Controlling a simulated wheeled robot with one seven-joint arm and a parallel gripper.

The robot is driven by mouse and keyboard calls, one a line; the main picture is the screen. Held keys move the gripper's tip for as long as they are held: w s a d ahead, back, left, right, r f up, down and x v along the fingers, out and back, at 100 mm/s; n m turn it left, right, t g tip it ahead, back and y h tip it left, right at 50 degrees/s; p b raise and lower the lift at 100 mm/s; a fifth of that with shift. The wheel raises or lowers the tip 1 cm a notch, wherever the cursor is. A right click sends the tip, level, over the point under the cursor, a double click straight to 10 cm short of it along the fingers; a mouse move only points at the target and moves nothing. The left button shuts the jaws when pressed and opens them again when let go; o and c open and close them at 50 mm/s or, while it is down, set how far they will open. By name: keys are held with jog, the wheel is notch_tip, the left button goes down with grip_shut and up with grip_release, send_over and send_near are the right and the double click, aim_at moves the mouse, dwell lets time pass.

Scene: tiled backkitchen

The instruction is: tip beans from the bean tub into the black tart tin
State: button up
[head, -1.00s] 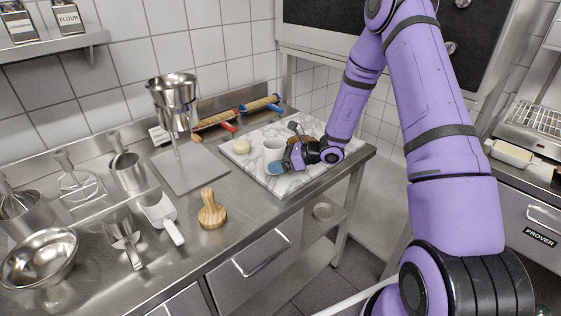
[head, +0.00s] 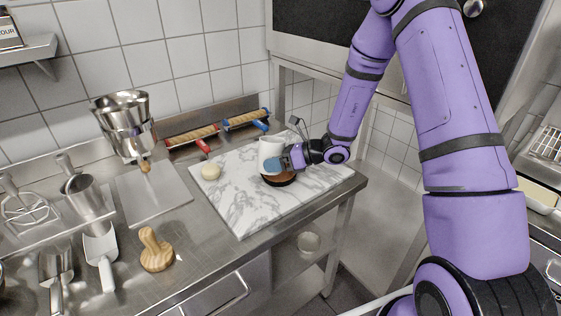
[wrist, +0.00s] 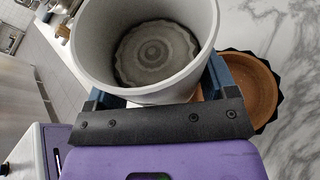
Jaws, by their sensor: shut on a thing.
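My gripper (head: 280,163) is shut on the white bean tub (head: 269,148) and holds it above the marble board, close to the tart tin. In the wrist view the tub (wrist: 200,85) sits between the blue fingers, its mouth towards the camera. A grey, ridged round surface shows at the tub's bottom; I cannot make out separate beans. The black tart tin (head: 284,184) lies on the board just below the tub and gripper, partly hidden by them. In the wrist view the tin (wrist: 279,99), with a fluted black rim and brown inside, lies right of the tub.
The marble board (head: 240,205) has clear room at its front. A wooden press (head: 156,250) and a metal funnel (head: 125,125) stand to the left.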

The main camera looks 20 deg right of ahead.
jog(key=shift+d, duration=0.15)
jog(key=shift+f+m+y, duration=0.15)
jog(key=shift+m+y, duration=0.15)
jog(key=shift+m, duration=0.1)
jog(key=shift+s+a+f+m+g+y, duration=0.25)
jog(key=shift+f+m+y, duration=0.2)
jog(key=shift+m, duration=0.3)
jog(key=shift+s+a+f+m+g+y, duration=0.15)
jog(key=shift+s+a+f+m+y, duration=0.25)
jog(key=shift+m, duration=0.35)
jog(key=shift+d+m+y, duration=0.1)
jog(key=shift+m+y, duration=0.35)
jog(key=shift+m, duration=0.85)
jog(key=shift+w+r+m+t+y, duration=0.15)
jog(key=shift+r+m+y, duration=0.3)
jog(key=shift+m, duration=0.3)
jog(key=shift+s+r+m+t+y, duration=0.15)
jog(key=shift+r+m+y, duration=0.25)
jog(key=shift+m, duration=0.35)
